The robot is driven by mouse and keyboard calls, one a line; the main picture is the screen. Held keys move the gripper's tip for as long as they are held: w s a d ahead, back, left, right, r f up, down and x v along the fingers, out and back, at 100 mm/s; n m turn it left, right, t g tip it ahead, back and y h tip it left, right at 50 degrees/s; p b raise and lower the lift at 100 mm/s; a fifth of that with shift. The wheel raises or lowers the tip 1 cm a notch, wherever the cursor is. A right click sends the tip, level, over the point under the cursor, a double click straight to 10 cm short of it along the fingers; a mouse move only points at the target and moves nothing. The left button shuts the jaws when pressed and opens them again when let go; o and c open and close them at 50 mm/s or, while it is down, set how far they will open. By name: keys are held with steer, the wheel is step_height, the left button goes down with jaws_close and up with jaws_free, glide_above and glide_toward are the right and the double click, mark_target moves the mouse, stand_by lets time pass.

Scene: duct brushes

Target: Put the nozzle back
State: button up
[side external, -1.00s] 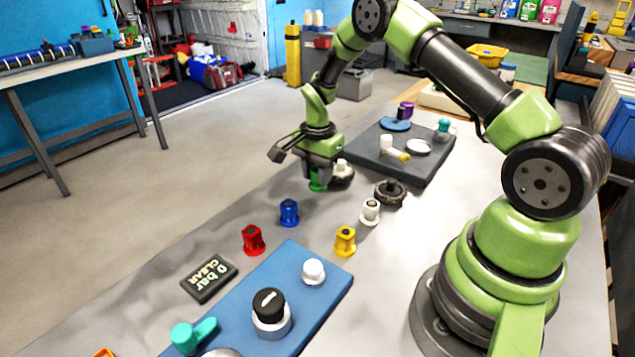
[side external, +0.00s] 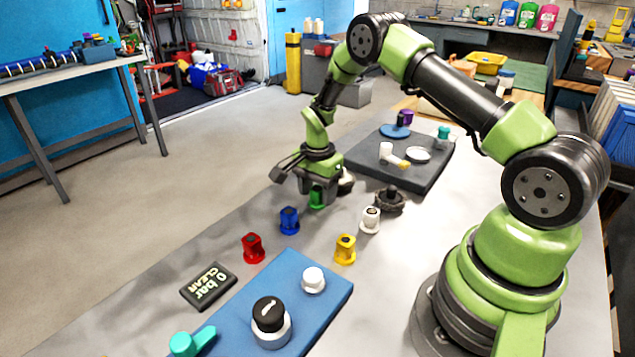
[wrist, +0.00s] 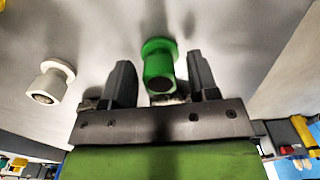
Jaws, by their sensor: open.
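The green nozzle (side external: 317,197) stands on the grey bench, flange down, in the row of nozzles beyond the blue one. My gripper (side external: 317,196) is right over it, pointing down. In the wrist view the green nozzle (wrist: 159,68) is between the two fingers of my gripper (wrist: 160,80). A narrow gap shows on each side, so the fingers are open around it. Other nozzles stand nearby: blue (side external: 289,220), red (side external: 252,247), yellow (side external: 345,249) and white (side external: 370,219). The white nozzle also shows in the wrist view (wrist: 50,84).
A dark ribbed round part (side external: 388,200) sits behind the white nozzle. A dark board (side external: 425,180) with small parts lies farther back. In front are a blue board (side external: 325,294) with knobs and a "0 bar CLEAR" display (side external: 208,286).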

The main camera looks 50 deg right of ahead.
step_height(320, 180, up, 12)
step_height(320, 180, up, 11)
steer(key=n+t, duration=0.2)
steer(key=n, duration=0.2)
glide_above(317, 189)
steer(key=s+a, duration=0.4)
steer(key=a, duration=0.1)
steer(key=s+a+r+n+t+y, duration=0.1)
steer(key=s+a+r+n+t, duration=0.1)
steer(key=s, duration=0.6)
steer(key=s+a+r+n+t+y, duration=0.1)
steer(key=s+a+r+n+t, duration=0.2)
steer(key=s+a+n, duration=0.4)
steer(key=s+r+n, duration=0.1)
steer(key=s, duration=0.1)
steer(key=shift+s+r, duration=0.3)
